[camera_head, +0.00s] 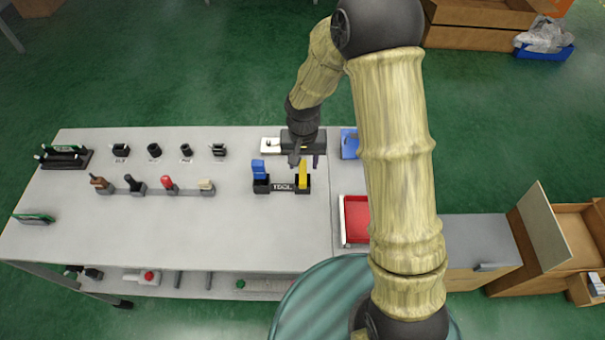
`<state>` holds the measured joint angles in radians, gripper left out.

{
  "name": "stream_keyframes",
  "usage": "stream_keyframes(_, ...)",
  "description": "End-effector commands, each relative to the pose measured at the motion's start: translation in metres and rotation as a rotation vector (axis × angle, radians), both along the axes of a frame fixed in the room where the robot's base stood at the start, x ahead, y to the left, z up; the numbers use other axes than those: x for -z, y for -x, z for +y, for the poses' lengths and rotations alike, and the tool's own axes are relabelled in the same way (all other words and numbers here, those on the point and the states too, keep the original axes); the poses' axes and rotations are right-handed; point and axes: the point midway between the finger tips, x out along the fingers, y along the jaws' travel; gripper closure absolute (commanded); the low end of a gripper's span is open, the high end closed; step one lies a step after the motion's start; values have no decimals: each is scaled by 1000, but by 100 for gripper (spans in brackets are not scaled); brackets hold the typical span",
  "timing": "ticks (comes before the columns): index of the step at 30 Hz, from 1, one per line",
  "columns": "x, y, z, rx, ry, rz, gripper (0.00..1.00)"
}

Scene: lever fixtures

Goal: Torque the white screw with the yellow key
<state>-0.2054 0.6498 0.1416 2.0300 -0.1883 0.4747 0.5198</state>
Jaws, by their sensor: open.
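The yellow key (303,174) stands upright in the right slot of a black holder marked TOOL (281,188). My gripper (304,162) is open, fingers pointing down, just behind and above the yellow key; whether it touches the key cannot be told. A white fixture (269,145) lies on the table just left of my gripper and partly behind it. It looks like the white screw's mount, but the screw itself is too small to make out.
A blue key (259,169) stands in the holder's left slot. A blue fixture (349,143) and a red tray (356,218) are partly hidden by my arm. Several levers (168,185) and small black fixtures (154,149) stand left. The table's front middle is clear.

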Motion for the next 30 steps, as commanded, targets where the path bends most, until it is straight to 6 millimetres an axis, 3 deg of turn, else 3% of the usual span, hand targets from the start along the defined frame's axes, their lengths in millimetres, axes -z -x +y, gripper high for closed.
stream_keyframes(11,3,0,0,0,0,0,55)
stream_keyframes(24,50,3,2,-1,1,2,55)
stream_keyframes(30,54,3,2,0,-1,-1,55)
